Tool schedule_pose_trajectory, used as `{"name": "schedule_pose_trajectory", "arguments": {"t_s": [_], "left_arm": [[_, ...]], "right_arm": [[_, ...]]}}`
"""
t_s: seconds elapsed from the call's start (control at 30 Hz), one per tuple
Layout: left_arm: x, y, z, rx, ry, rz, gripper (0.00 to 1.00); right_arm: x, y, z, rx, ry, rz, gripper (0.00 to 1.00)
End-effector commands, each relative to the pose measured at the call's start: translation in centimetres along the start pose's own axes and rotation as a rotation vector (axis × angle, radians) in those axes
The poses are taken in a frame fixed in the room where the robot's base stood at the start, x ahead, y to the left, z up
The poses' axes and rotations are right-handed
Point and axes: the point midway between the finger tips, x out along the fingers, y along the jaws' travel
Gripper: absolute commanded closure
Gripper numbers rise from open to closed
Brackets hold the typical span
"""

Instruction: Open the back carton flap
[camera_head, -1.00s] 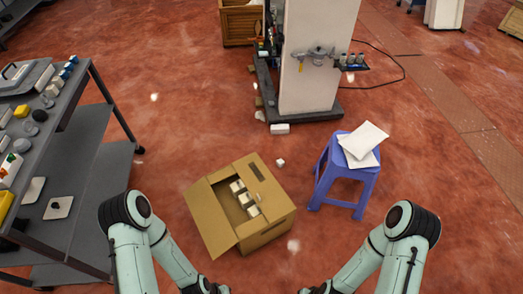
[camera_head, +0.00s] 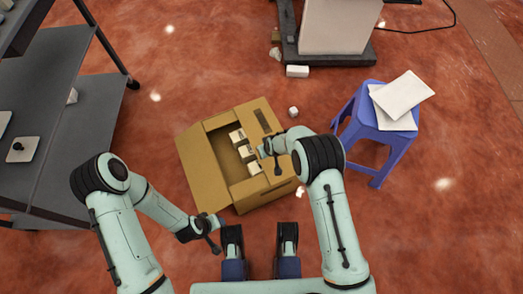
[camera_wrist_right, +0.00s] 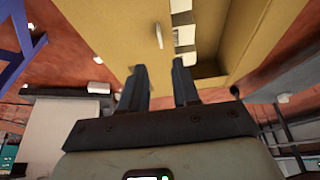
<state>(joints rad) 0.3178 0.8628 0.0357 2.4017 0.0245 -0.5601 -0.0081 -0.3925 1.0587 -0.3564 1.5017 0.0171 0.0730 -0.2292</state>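The open cardboard carton (camera_head: 222,125) stands on the floor, and several white boxes (camera_head: 237,135) show in its opening. A flap (camera_head: 198,170) spreads outward on its left side. A cardboard panel with a dark mark (camera_head: 262,120) lies along its far right side; which flap is the back one is not clear. My right gripper (camera_head: 268,150) is over the carton's right part. In the right wrist view its two fingers (camera_wrist_right: 160,85) are apart and empty, with the carton (camera_wrist_right: 110,22) beyond them. My left gripper (camera_head: 215,235) hangs near the carton's front left corner; its fingers are too small to read.
A blue stool (camera_head: 376,130) with white sheets (camera_head: 402,95) stands right of the carton. A grey shelf cart (camera_head: 60,120) stands at the left. A pillar base (camera_head: 330,52) and small white blocks (camera_head: 297,71) lie behind. Red floor between the cart and carton is clear.

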Motion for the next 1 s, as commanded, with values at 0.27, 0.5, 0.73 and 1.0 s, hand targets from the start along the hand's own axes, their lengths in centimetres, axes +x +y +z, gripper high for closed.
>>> {"name": "schedule_pose_trajectory", "arguments": {"t_s": [0.27, 0.5, 0.73, 1.0], "left_arm": [[2.9, -1.2, -2.9, -0.010, 0.082, -0.011, 0.57], [4.8, -3.4, -0.1, -0.034, -0.007, -0.051, 0.57], [5.4, -4.4, 1.1, -0.045, -0.047, -0.068, 0.57], [5.3, -4.4, 1.2, -0.046, -0.050, -0.069, 0.57]], "right_arm": [[6.6, 0.0, 0.3, 0.001, -0.003, -0.001, 0.69], [10.2, 0.1, 0.2, 0.003, -0.001, 0.000, 0.69], [11.4, 0.0, 0.2, 0.003, -0.001, 0.000, 0.69], [11.4, 0.0, 0.1, 0.003, -0.001, 0.000, 0.69]]}}
